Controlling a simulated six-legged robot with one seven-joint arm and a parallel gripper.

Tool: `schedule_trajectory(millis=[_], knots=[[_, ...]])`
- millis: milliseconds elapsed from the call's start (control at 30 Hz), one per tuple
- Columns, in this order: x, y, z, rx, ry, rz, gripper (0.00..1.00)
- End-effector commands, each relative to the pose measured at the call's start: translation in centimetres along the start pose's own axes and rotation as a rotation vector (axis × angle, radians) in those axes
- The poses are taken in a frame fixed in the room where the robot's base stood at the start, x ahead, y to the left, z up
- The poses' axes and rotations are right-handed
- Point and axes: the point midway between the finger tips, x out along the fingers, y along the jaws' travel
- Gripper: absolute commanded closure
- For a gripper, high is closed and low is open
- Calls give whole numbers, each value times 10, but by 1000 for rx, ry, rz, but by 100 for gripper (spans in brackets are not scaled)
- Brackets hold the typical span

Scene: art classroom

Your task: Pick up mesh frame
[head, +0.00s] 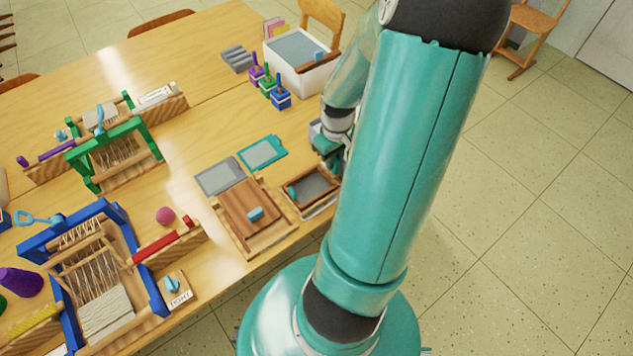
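Several flat framed pieces lie near the table's right edge, and I cannot tell for certain which is the mesh frame. One is a teal frame (262,152) with a pale panel. One is a grey panel (218,177) to its left. A wooden frame (312,187) with a grey inside and a small teal piece at its left lies nearest the edge. My gripper (330,158) is just above or beside the far right corner of that wooden frame, to the right of the teal frame. My arm partly hides it. Its fingers are too small to read, and contact is unclear.
A wooden board (250,210) with a blue handle lies left of the wooden frame. A white basin (300,62) and several stamp-like bottles (268,82) stand behind. Green (115,155) and blue (95,270) looms fill the left.

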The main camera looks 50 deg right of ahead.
Motion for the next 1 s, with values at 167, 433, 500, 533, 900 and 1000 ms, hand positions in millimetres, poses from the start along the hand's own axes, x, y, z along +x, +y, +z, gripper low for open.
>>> schedule_trajectory(millis=[167, 433, 500, 533, 900, 1000], knots=[[0, 0, 0, 0, 0, 0, 94], [-1, 0, 0, 0, 0, 1, 100], [-1, 0, 0, 0, 0, 1, 100], [-1, 0, 0, 0, 0, 1, 100], [-33, 1, 0, 2, 2, 5, 100], [-44, -2, 10, 3, 1, 6, 100]])
